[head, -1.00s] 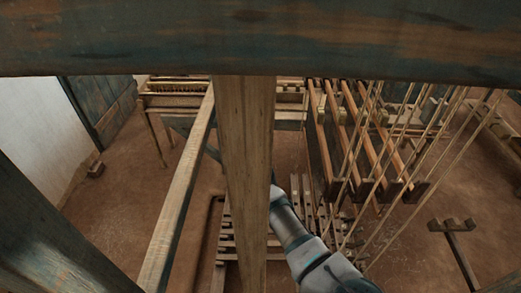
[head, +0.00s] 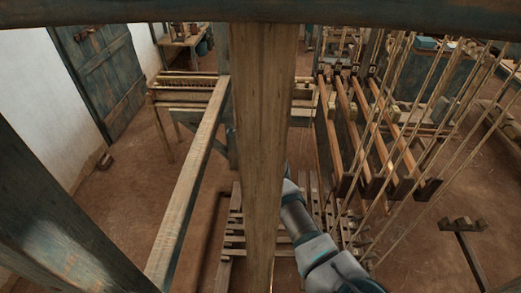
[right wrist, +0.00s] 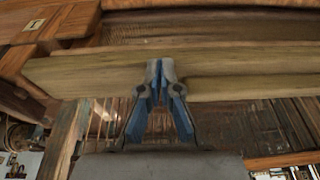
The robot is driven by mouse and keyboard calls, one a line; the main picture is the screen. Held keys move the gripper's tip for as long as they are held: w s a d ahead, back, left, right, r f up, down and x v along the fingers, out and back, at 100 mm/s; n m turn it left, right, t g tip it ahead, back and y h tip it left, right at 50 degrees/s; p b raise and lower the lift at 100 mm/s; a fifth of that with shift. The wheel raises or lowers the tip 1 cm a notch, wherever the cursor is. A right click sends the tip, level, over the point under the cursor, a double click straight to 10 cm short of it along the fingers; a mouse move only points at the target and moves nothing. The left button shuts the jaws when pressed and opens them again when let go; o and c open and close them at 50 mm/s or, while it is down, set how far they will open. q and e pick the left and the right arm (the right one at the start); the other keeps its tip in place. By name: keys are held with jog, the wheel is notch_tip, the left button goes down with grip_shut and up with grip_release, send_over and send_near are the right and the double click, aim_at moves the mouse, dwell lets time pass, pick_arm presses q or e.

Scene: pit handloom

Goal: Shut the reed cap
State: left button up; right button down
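In the right wrist view a long pale wooden bar (right wrist: 235,72), which looks like the reed cap, runs across the picture. My right gripper (right wrist: 160,70) is in front of this bar with its blue fingers drawn together at the tips. The tips overlap the bar's face; I cannot tell if they touch it, and nothing shows between them. In the head view my right forearm (head: 318,250) reaches forward and its gripper is hidden behind the upright post. A loom frame with a comb-like row (head: 187,81) stands beyond the post. My left gripper is not in view.
A thick wooden post (head: 258,150) blocks the middle of the head view. A slanting rail (head: 190,180) lies left of it. Heddle bars (head: 350,130) and cords (head: 440,130) hang close on the right. Slatted treadles (head: 235,235) lie below. Bare floor is at left.

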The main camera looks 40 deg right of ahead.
jog(key=shift+s+a+f, duration=0.1)
jog(key=shift+a+f, duration=0.05)
jog(key=shift+f, duration=0.4)
jog(key=v, duration=0.8)
jog(key=shift+d+r, duration=0.2)
jog(key=shift+d, duration=0.05)
jog(key=shift+f, duration=0.1)
